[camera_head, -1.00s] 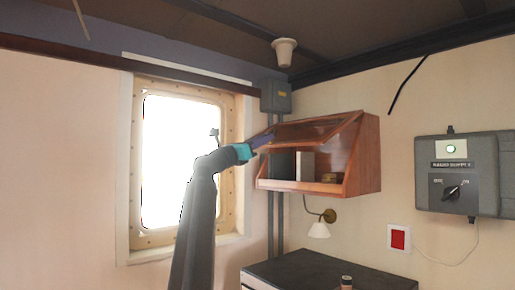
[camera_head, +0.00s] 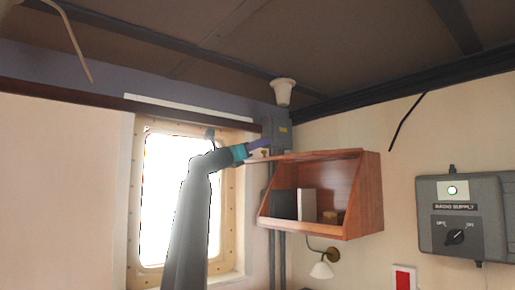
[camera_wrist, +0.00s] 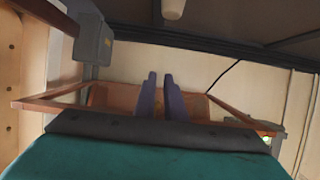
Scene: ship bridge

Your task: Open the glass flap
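The glass flap (camera_head: 315,155) belongs to a wooden wall cabinet (camera_head: 368,195). In the head view it is seen nearly edge-on, raised and roughly level along the cabinet's top, with the front uncovered. My gripper (camera_head: 268,152) is at the flap's left end, high beside the cabinet. In the wrist view the two purple fingers of my gripper (camera_wrist: 160,77) are close together with a narrow gap, reaching across the flap's wooden frame (camera_wrist: 42,105). Whether they grip or only touch the frame is not clear.
Inside the cabinet stand a dark item (camera_head: 283,204), a white box (camera_head: 307,205) and small brown items (camera_head: 331,216). A grey junction box (camera_head: 276,127) and a white ceiling fitting (camera_head: 283,92) are close to my gripper. A wall lamp (camera_head: 322,269) hangs below.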

